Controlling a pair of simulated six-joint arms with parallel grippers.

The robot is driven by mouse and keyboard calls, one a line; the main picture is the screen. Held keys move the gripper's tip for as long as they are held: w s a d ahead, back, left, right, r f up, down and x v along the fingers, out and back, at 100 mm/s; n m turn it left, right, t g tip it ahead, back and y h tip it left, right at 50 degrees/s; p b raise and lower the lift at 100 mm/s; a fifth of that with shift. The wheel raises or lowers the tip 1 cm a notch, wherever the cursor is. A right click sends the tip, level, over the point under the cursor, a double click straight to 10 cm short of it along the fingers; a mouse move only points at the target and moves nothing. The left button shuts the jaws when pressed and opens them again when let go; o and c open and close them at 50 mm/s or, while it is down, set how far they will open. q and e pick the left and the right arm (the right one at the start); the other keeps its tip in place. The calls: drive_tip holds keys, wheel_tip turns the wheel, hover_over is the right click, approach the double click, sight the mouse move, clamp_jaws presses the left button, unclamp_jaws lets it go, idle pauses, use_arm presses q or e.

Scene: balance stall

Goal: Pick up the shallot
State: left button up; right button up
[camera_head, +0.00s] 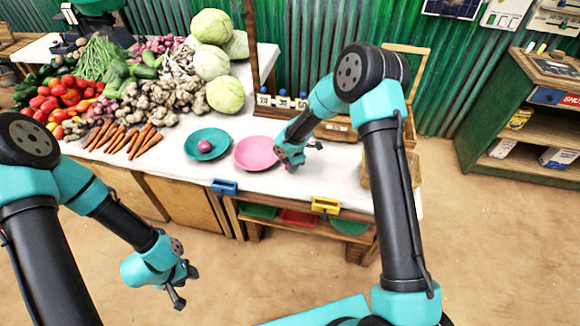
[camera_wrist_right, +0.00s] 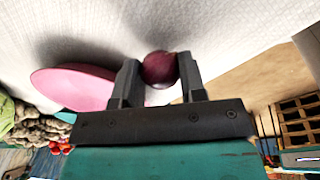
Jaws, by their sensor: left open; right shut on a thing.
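A dark red shallot (camera_wrist_right: 159,69) sits between the fingers of my right gripper (camera_wrist_right: 159,75) in the right wrist view, and the gripper is shut on it. In the head view my right gripper (camera_head: 298,161) is low over the white table, just right of the pink plate; the held shallot is mostly hidden there. Another round purple-red shallot (camera_head: 204,146) lies on the teal plate (camera_head: 221,138). My left gripper (camera_head: 181,288) is open and empty, in front of the table and away from the produce.
The pink plate (camera_head: 256,153) is empty. Carrots (camera_head: 125,138), ginger, tomatoes and cabbages (camera_head: 211,62) crowd the table's left and back. Blue (camera_head: 224,187) and yellow (camera_head: 326,205) clips sit on the front edge. A wooden crate stands at the table's right end.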

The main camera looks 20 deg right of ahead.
wheel_tip(320, 180, up, 2)
drive_tip(key=shift+s+r, duration=0.1)
drive_tip(key=shift+r, duration=0.05)
drive_tip(key=s+a+r, duration=0.1)
drive_tip(key=s+a, duration=0.3)
drive_tip(key=s, duration=1.1)
drive_tip(key=shift+a+r, duration=0.15)
drive_tip(key=shift+a, duration=0.05)
drive_tip(key=shift+s, duration=0.1)
idle(0.3)
